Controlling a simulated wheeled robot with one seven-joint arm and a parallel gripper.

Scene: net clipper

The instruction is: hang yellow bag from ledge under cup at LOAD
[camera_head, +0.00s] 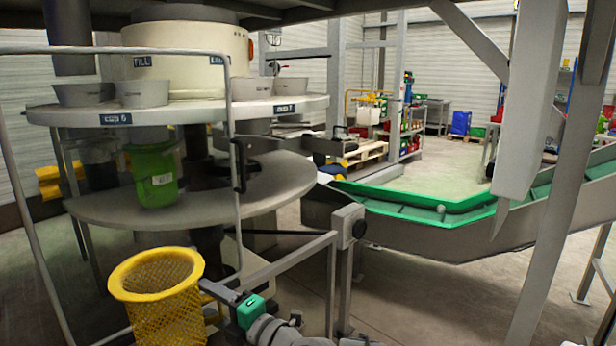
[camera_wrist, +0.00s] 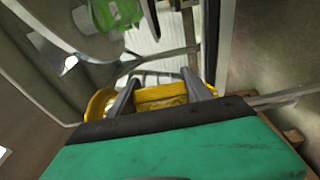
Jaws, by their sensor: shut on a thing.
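The yellow bag (camera_head: 165,315) is a mesh bag with a thick round yellow rim, open side up, at the lower left of the head view. My gripper (camera_head: 203,286) is shut on the right side of its rim. In the wrist view, the two grey fingers of my gripper (camera_wrist: 160,90) stand either side of the yellow bag's rim (camera_wrist: 160,104). Several grey cups, one of them a cup (camera_head: 142,93), stand on the round white ledge (camera_head: 200,110) of the machine. The bag is apart from this ledge, lower and nearer. I cannot make out a LOAD label.
A green bag (camera_head: 152,178) hangs below the ledge, above the lower grey disc (camera_head: 235,190). It also shows in the wrist view (camera_wrist: 115,14). A bent metal rail (camera_head: 231,150) stands between me and the machine. A green-edged conveyor (camera_head: 440,215) runs at the right.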

